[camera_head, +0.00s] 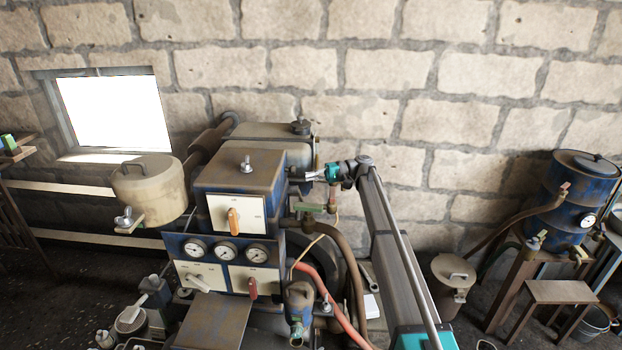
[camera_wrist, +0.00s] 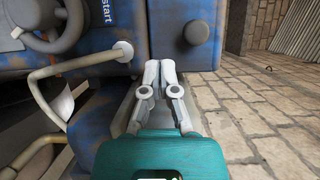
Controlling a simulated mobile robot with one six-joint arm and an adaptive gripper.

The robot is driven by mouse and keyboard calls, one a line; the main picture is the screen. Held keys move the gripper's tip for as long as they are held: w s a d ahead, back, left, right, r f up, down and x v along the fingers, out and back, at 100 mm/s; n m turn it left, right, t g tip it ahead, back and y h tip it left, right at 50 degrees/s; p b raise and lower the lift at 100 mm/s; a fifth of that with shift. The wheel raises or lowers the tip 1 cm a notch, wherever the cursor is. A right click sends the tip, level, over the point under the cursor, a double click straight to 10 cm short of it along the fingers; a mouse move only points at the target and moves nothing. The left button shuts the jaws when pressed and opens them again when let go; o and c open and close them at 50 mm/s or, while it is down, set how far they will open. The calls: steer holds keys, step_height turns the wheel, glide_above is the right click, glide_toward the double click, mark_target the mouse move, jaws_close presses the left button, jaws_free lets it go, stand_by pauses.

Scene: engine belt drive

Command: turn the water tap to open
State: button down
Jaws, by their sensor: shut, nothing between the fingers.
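My gripper (camera_head: 312,173) is at the right side of the blue engine housing (camera_head: 245,170), just above a brass fitting (camera_head: 333,196) with a pale green piece (camera_head: 308,207) beside it. I cannot tell whether this fitting is the water tap. In the wrist view my gripper (camera_wrist: 160,66) has its two pale fingers together and nothing between them. The fingertips are close to the worn blue casing (camera_wrist: 100,65); contact cannot be made out. Another brass tap-like fitting (camera_head: 536,241) is by the blue barrel (camera_head: 575,200) at the right, away from my gripper.
Gauges (camera_head: 227,251), an orange switch (camera_head: 233,219) and a red switch (camera_head: 252,288) are on the engine front.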

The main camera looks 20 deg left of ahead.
steer(key=c, duration=1)
jaws_free()
steer(key=shift+s+d+f, duration=0.1)
steer(key=shift+s+d, duration=0.05)
steer(key=o, duration=0.4)
steer(key=shift+s+d+f+m+t+h, duration=0.3)
steer(key=shift+s+d+f, duration=0.25)
steer(key=shift+s+d, duration=0.2)
steer(key=s+d+f+m+t+h, duration=0.2)
steer(key=s+d+f+t+h, duration=0.1)
steer(key=s+d, duration=0.7)
steer(key=s+d+f+m+t+h, duration=0.2)
steer(key=s+d+f+h, duration=0.4)
steer(key=d, duration=1.2)
steer(key=s+d+f+m+t+h, duration=0.2)
steer(key=s+d+f+t+h, duration=0.2)
steer(key=s+d+f, duration=0.4)
steer(key=s+d+h, duration=0.1)
steer(key=s+d, duration=0.5)
steer(key=shift+f, duration=0.15)
steer(key=shift+s+a, duration=0.1)
steer(key=shift+a, duration=0.05)
